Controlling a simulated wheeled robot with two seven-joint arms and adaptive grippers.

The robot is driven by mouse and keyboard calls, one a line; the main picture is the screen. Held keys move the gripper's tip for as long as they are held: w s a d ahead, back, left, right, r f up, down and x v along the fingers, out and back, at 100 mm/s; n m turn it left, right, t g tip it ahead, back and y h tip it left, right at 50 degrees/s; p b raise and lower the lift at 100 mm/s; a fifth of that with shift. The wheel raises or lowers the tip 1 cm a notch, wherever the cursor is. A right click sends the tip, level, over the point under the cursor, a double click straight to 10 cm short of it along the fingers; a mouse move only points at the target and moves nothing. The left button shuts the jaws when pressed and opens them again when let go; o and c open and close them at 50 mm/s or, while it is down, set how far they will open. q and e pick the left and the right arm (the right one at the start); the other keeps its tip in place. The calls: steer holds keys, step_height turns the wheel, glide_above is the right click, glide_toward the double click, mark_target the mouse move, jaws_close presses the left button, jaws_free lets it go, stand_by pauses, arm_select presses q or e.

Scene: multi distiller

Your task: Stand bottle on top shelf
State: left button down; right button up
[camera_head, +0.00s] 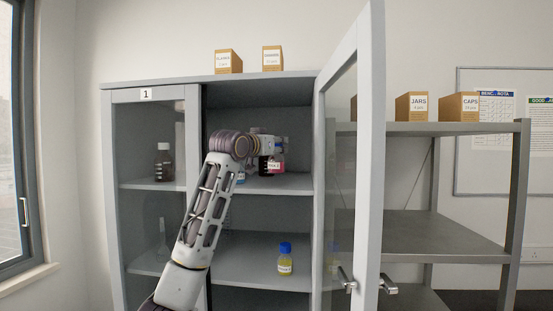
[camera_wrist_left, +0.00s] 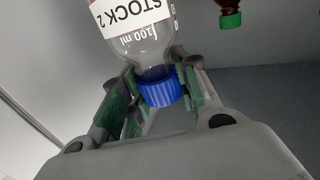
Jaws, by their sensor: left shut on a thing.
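My left gripper (camera_head: 276,148) reaches into the open middle of the cabinet, above the top inner shelf (camera_head: 290,184). It is shut on the blue cap of a clear bottle (camera_wrist_left: 142,45) labelled STOCK 2, as the left wrist view shows; the gripper (camera_wrist_left: 160,85) has a finger on each side of the cap. In the head view the bottle (camera_head: 277,167) shows a pinkish label just under the gripper. It looks upright; I cannot tell whether its base touches the shelf. My right gripper is not in view.
A brown bottle with a green cap (camera_wrist_left: 230,14) stands close by. A dark bottle (camera_head: 163,164) is behind the left glass door. A blue-capped bottle (camera_head: 285,260) stands on the lower shelf. The open right door (camera_head: 374,130) projects forward. Boxes (camera_head: 229,62) sit on the cabinet.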

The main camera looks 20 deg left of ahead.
mark_target(273, 157)
arm_select(q)
steer(key=shift+f, duration=1.95)
steer(key=shift+f, duration=0.15)
steer(key=c, duration=1.1)
jaws_free()
